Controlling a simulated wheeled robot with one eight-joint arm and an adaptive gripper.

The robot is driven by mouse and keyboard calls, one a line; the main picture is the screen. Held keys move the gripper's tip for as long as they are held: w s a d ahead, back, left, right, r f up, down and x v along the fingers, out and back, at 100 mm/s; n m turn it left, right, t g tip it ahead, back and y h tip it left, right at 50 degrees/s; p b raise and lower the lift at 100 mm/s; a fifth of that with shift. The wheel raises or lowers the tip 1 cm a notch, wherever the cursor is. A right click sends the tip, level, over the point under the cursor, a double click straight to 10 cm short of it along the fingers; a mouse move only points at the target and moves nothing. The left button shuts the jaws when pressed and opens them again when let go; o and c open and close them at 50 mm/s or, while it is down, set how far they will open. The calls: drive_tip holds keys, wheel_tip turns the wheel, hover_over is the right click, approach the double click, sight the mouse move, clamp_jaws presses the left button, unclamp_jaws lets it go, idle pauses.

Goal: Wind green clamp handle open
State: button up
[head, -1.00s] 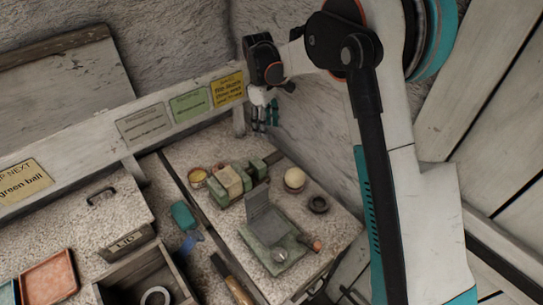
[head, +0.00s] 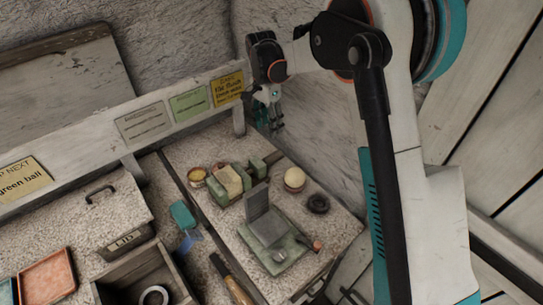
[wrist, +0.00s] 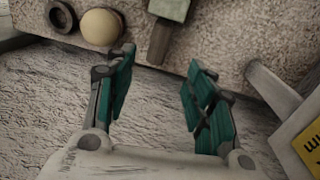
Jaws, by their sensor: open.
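The green clamp (head: 218,194) sits at the back of the bench in the head view, with a pale beige block (head: 229,179) between its green jaws. In the wrist view a green end block (wrist: 170,8) shows at the top edge, with a grey-brown bar (wrist: 159,42) that looks like the handle sticking out toward my gripper. My gripper (head: 270,118) hangs near the wall, beyond the clamp's far end. In the wrist view my gripper (wrist: 162,62) has its teal fingers wide apart and empty, with the bar's end just past the gap between the tips, seemingly not touching.
A cream ball (head: 294,178) and a dark ring (head: 318,203) lie right of the clamp. A green-based device with an upright grey plate (head: 258,212) stands in front. A post (wrist: 272,78) and a yellow sign (wrist: 310,148) are close beside my gripper; the rough wall is behind.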

sight(271, 155)
drive_tip(key=shift+m, duration=0.3)
drive_tip(key=f+b, duration=0.1)
drive_tip(key=f, duration=0.3)
drive_tip(key=f+b, duration=0.1)
drive_tip(key=f, duration=0.4)
drive_tip(key=s+f+b, duration=0.1)
drive_tip(key=f, duration=0.3)
drive_tip(key=shift+s+d+f, duration=0.1)
drive_tip(key=shift+d+f, duration=0.25)
drive_tip(key=shift+d, duration=0.05)
drive_tip(key=c, duration=1.1)
